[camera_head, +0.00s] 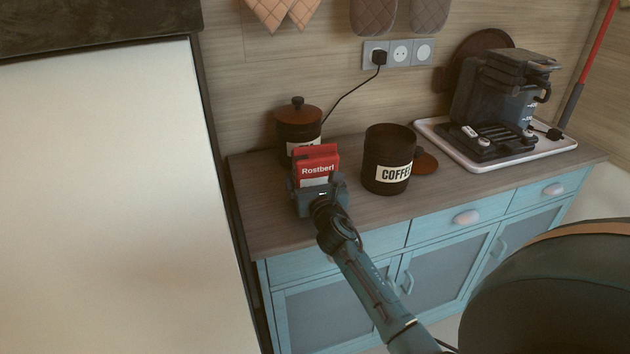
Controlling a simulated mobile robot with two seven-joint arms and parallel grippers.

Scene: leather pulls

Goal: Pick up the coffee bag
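The coffee bag (318,160) is red and white with "Rostberl" lettering. It is at the left part of the wooden counter (262,215), in front of a dark lidded canister (298,122). My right gripper (319,184) is at the near side of the bag, its arm coming in from the lower right. The gripper body covers the bag's lower part. The fingertips are hidden, so I cannot tell whether they are closed on the bag or whether the bag touches the counter. My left gripper is not in view.
An open "COFFEE" canister (388,160) stands right of the bag, with a brown lid (425,161) beside it. A coffee machine (500,100) stands on a white tray (550,147). A white panel (100,190) bounds the counter's left. A dark rounded object (560,290) fills the lower right.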

